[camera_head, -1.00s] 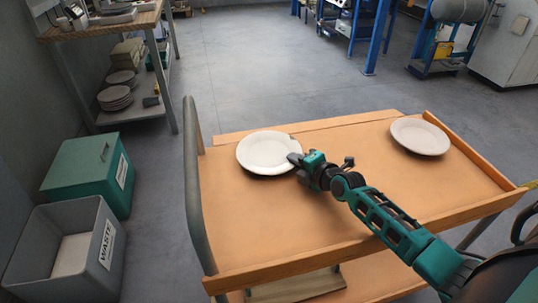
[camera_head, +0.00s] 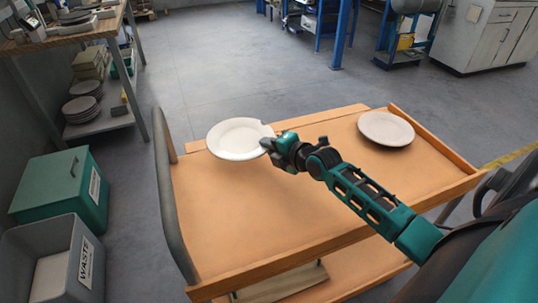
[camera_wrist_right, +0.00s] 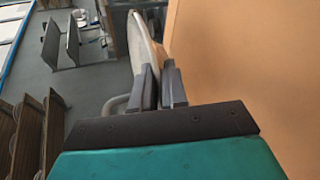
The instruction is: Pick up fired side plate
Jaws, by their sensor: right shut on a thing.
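A white side plate (camera_head: 238,139) is at the far left of the wooden cart top in the head view. My right gripper (camera_head: 268,145) is shut on this plate's right rim. In the right wrist view the plate (camera_wrist_right: 146,45) shows nearly edge-on between the two grey fingers (camera_wrist_right: 159,86). The plate appears lifted above the cart top. A second white plate (camera_head: 386,128) lies flat on the cart's right side, away from the gripper. My left gripper is not in view.
The wooden cart (camera_head: 230,215) has a raised rim and a grey handle (camera_head: 170,200) at its left. A grey waste bin (camera_head: 45,260) and a teal bin (camera_head: 62,188) stand left of it. A shelf with stacked plates (camera_head: 82,108) is behind them. The cart's middle is clear.

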